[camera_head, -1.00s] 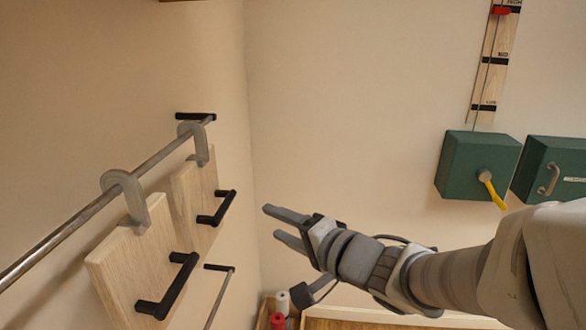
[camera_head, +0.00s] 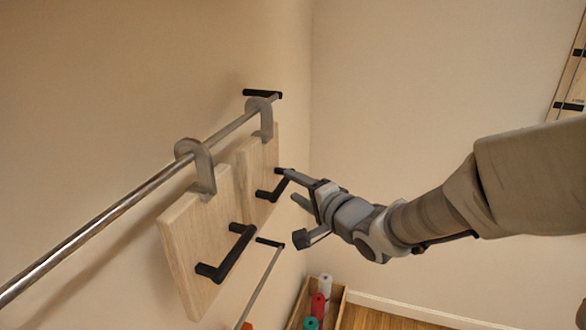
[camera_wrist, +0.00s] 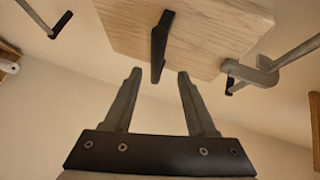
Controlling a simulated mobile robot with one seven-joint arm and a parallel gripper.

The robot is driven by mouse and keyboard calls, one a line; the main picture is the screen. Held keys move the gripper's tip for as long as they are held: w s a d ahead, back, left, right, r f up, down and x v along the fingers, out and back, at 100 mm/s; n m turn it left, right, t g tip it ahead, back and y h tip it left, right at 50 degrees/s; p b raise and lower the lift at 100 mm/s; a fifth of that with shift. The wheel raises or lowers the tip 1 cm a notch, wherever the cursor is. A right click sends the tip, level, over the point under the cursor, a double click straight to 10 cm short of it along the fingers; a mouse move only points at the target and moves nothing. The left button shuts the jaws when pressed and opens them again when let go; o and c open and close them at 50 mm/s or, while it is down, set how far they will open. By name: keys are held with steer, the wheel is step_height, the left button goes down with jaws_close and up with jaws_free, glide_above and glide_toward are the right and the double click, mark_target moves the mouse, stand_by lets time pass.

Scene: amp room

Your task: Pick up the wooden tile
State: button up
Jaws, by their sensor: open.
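Two pale wooden tiles hang by grey hooks from a metal rail (camera_head: 120,202) on the left wall. The near wooden tile (camera_head: 190,245) has a black bar handle (camera_head: 232,255). The far wooden tile (camera_head: 257,158) has a similar black handle (camera_head: 271,190). My gripper (camera_head: 291,186) is open and empty, its fingers pointing left at the far tile's handle. In the wrist view, a tile (camera_wrist: 215,35) fills the top and its handle (camera_wrist: 160,45) lies ahead, in line with the gap between the fingertips (camera_wrist: 159,74). Whether the fingers touch it, I cannot tell.
A second thin rail (camera_head: 259,287) runs below the tiles. A wooden box (camera_head: 341,308) with several coloured rolls stands on the floor in the corner. A wooden board (camera_head: 570,85) hangs on the right wall.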

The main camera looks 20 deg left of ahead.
mark_target(287, 183)
steer(key=shift+f+x, duration=0.1)
steer(key=shift+x, duration=1.25)
steer(key=shift+f+x, duration=0.15)
steer(key=shift+x, duration=1.15)
steer(key=shift+d, duration=0.1)
jaws_close()
steer(key=shift+r, duration=0.1)
